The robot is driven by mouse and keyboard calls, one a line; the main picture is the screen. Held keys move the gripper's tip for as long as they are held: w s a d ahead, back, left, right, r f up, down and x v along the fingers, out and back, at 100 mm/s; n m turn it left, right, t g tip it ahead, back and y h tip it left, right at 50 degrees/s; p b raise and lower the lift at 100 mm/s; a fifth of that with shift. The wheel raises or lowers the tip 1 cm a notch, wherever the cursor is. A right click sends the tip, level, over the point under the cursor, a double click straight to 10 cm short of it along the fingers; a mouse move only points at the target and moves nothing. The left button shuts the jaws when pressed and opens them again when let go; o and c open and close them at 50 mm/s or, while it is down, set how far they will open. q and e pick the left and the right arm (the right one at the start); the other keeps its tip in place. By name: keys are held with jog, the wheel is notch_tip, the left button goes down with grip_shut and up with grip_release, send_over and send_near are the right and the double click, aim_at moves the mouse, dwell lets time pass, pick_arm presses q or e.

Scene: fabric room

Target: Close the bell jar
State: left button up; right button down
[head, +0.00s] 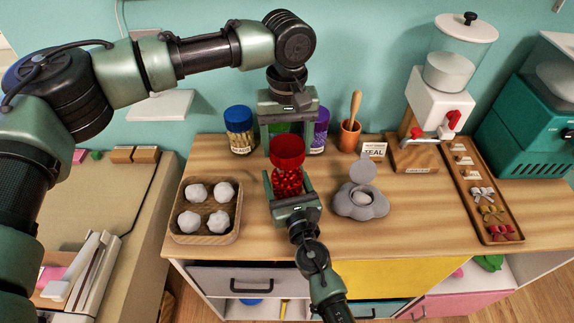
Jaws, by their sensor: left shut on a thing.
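The bell jar (287,184) is a clear jar with red contents, standing in the middle of the wooden counter. Its red lid (288,148) is at the top of the jar; I cannot tell whether it is seated or just above the rim. My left gripper (288,139) comes down from above and is shut on the red lid. My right gripper (289,181) reaches in from the front with its fingers on both sides of the jar body, and looks shut on it. The fingers hide parts of the jar.
A blue-lidded jar (239,130), a green jar and a purple-lidded jar (320,130) stand behind. A wooden tray with white balls (178,226) is left. A grey flower-shaped dish (361,207) is right. A terracotta cup (349,136), a dispenser and a bow tray (469,190) stand farther right.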

aim_at(287, 172)
pick_arm(q)
jog(key=shift+f, duration=1.5)
jog(key=shift+f, duration=0.15)
jog(key=shift+f, duration=0.75)
jog(key=shift+f, duration=0.6)
